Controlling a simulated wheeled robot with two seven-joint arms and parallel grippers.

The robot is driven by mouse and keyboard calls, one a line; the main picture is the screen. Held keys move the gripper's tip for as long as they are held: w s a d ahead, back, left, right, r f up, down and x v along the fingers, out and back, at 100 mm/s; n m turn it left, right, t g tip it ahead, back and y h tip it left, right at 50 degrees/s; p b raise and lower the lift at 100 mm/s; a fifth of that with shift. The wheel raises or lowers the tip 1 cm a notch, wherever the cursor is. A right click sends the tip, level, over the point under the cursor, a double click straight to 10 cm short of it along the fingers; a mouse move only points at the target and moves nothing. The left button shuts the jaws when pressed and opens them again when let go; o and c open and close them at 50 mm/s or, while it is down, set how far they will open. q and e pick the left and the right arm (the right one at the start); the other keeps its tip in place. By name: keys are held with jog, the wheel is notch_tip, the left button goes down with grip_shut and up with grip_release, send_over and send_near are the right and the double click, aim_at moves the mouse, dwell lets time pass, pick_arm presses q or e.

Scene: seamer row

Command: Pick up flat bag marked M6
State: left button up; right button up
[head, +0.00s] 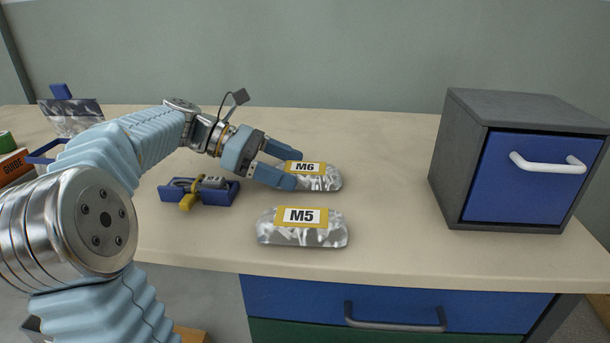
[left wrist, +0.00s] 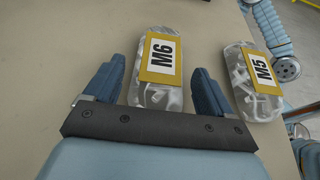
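The flat bag marked M6 (head: 324,183) is a clear, silvery bag with a yellow-edged label, lying flat on the table. My left gripper (head: 290,168) is open at its left end in the head view. In the left wrist view the M6 bag (left wrist: 161,72) lies ahead of the gripper (left wrist: 158,84), its near end between the two blue fingers. Gaps show on both sides of the bag, the right one narrower. The similar bag marked M5 (head: 302,236) lies nearer the table's front edge; it also shows in the left wrist view (left wrist: 243,88). My right gripper is not in view.
A dark cabinet with a blue drawer (head: 530,178) stands at the right. The table between M6 and the cabinet is clear.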

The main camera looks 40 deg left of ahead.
pick_arm(q)
jog(key=c, duration=0.8)
jog(key=shift+r, duration=0.1)
jog(key=shift+c, duration=0.2)
